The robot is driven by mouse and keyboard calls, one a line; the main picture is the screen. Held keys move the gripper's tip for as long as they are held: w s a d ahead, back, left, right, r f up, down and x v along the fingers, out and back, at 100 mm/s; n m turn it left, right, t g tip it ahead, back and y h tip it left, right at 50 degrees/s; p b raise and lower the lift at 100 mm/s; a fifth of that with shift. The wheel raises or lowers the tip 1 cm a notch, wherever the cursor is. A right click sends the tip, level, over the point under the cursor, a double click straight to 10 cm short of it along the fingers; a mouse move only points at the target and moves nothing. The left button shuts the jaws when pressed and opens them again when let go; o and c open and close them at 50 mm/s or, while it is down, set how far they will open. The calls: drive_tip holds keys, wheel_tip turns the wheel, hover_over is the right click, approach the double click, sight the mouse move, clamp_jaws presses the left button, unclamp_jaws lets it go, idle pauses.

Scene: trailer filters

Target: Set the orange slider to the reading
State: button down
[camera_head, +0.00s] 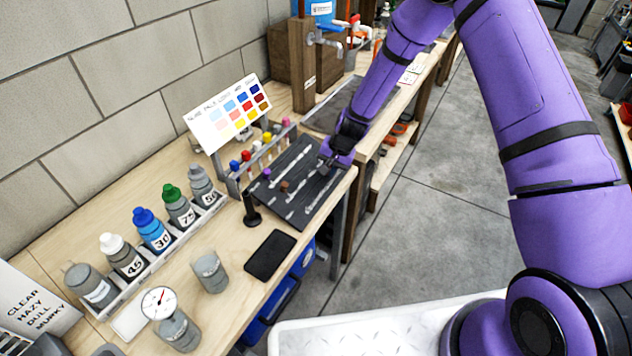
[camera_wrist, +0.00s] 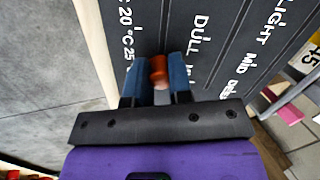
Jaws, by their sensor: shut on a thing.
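My gripper (camera_wrist: 160,82) is shut on the orange slider (camera_wrist: 159,68), a small round knob between its two blue fingers. The knob is on the dark slider board (camera_wrist: 229,22), at the track marked 20 °C and 25. In the head view my gripper (camera_head: 326,165) is over the right side of the board, and I cannot make out the orange knob there. A purple knob (camera_head: 267,173) and a brown knob (camera_head: 284,186) show on the board's other tracks. A round dial (camera_head: 158,302) with a red needle stands at the front left; its figures are too small to read.
A rack of colour-capped tubes (camera_head: 250,158) and a colour chart (camera_head: 228,113) stand behind the board. Numbered bottles (camera_head: 153,230) line the left side. The bench edge is close to the board.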

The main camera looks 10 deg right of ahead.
drive_tip(key=shift+w+d, duration=1.4)
drive_tip(key=shift+w, duration=0.3)
drive_tip(key=c, duration=1)
unclamp_jaws()
drive_tip(key=v, duration=1)
drive_tip(key=shift+d+r, duration=0.1)
drive_tip(key=shift+r, duration=0.3)
